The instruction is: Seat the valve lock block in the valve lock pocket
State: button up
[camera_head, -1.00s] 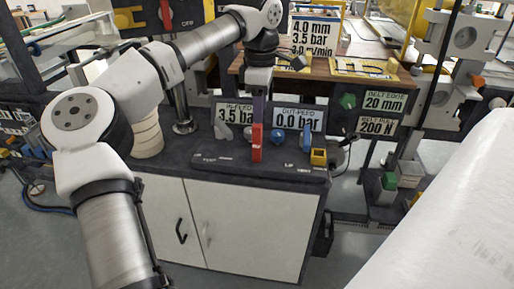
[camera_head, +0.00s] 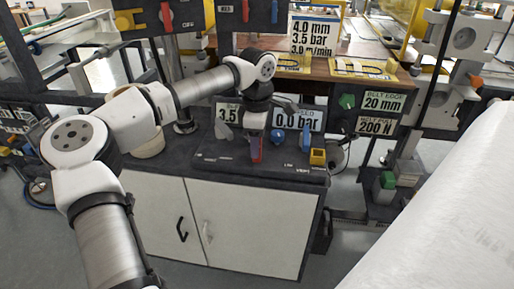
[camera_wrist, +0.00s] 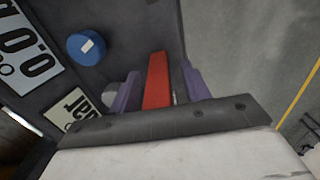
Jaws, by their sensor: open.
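An upright red block (camera_head: 257,154), which looks like the valve lock block, stands on the dark cabinet top. My gripper (camera_head: 254,146) points down over it and hides its upper part in the head view. In the wrist view my gripper's two purple fingers (camera_wrist: 158,78) are apart, one on each side of the red block (camera_wrist: 157,82). Thin gaps show beside the block, so the jaws are around it but not shut on it. A small yellow open-topped box (camera_head: 318,157) stands at the right of the top; I cannot tell whether it is the valve lock pocket.
A blue knob (camera_head: 278,136) and a blue upright handle (camera_head: 306,140) stand right of my gripper; the blue knob also shows in the wrist view (camera_wrist: 86,49). Pressure signs, one reading 0.0 bar (camera_head: 299,119), stand behind. The cabinet top's front strip is mostly clear.

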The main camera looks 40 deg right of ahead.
grip_shut()
notch_tip(320, 180, up, 20)
jog(key=shift+b, duration=0.3)
dwell(0.4)
